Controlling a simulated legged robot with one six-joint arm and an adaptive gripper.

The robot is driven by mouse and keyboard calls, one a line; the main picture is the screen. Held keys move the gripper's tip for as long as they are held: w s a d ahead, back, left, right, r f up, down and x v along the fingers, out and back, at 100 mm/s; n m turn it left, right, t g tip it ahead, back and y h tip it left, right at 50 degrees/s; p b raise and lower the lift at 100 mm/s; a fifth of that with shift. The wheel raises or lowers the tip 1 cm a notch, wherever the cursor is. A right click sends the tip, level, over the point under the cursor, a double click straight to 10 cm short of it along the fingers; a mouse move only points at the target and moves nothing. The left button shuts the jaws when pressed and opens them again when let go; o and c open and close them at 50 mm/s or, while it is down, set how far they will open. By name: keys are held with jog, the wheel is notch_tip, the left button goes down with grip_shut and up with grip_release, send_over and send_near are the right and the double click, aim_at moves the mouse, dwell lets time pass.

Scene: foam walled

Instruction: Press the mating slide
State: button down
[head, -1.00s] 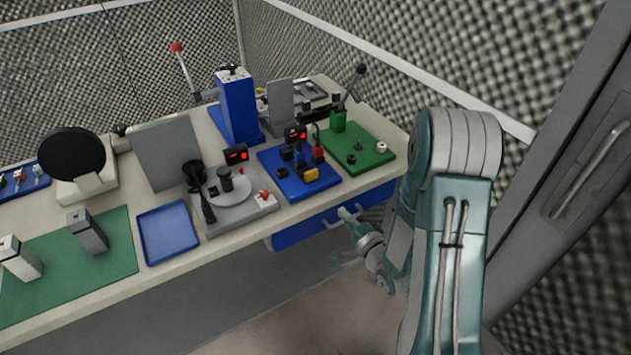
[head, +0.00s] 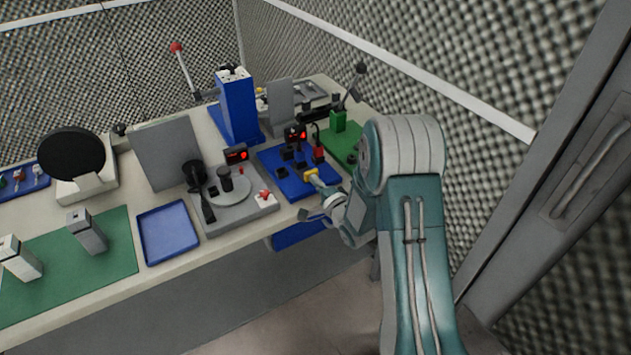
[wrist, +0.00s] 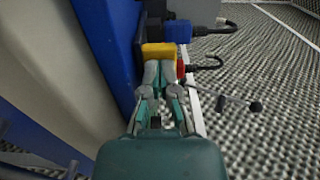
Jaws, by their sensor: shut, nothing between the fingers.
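The yellow block (head: 310,174), which I take for the mating slide, sits at the front of the blue fixture plate (head: 330,183), among black parts. It also shows in the wrist view (wrist: 158,50), straight ahead of the fingertips. My gripper (wrist: 158,68) is shut and empty. Its tips are right at the near face of the yellow block and look to be touching it, though a small gap cannot be ruled out. In the head view my gripper (head: 319,184) reaches in from the front right, and my wrist hides part of the plate's right corner.
A red part (head: 318,152) with a cable and a lit display (head: 296,133) stand on the fixture. A green plate (head: 338,145) with a lever lies to the right, partly behind my arm. A grey fixture (head: 236,202) and a blue tray (head: 167,232) lie to the left.

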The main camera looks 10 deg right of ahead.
aim_at(309, 174)
jog(key=shift+x, duration=1.6)
jog(key=shift+r, duration=0.1)
